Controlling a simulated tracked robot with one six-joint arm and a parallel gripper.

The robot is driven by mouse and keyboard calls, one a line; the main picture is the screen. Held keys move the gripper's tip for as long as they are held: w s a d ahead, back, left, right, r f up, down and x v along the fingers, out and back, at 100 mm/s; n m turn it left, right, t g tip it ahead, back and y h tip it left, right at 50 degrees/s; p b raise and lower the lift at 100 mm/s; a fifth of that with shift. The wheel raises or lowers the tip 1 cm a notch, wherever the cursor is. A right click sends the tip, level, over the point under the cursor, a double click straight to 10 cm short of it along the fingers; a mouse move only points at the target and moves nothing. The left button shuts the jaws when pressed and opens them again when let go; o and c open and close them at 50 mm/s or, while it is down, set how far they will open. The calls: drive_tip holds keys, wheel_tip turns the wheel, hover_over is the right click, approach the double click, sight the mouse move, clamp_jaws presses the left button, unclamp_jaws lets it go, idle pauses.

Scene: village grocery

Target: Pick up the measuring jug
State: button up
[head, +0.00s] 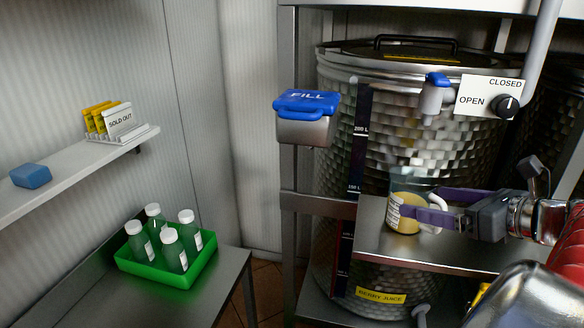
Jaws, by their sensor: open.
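The measuring jug (399,224) is clear, with a yellowish lower part, a printed scale and a white handle on its right. It appears to stand on a metal shelf (440,254) in front of the tank. My gripper (422,202) comes in from the right with purple fingers, open. One finger lies across the front of the jug, and the other is behind it near the handle. Contact with the jug cannot be told. The fingers hide part of the jug's side and handle.
A large steel tank (415,130) stands close behind, with a blue-topped tap (434,95) above the jug. A blue-lidded box (306,118) marked FILL is left of it. A green crate (155,272) of several bottles sits on a bench (215,293). A wall shelf (70,168) is at left.

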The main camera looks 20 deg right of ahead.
drive_tip(key=shift+w+f, duration=0.1)
drive_tip(key=shift+w, duration=0.2)
drive_tip(key=shift+f+x, duration=0.2)
drive_tip(key=shift+x, duration=2.4)
drive_tip(key=shift+d, duration=0.15)
drive_tip(key=shift+c, duration=0.6)
drive_tip(key=c, duration=1.5)
drive_tip(key=shift+r, duration=0.2)
drive_tip(key=shift+r, duration=4.8)
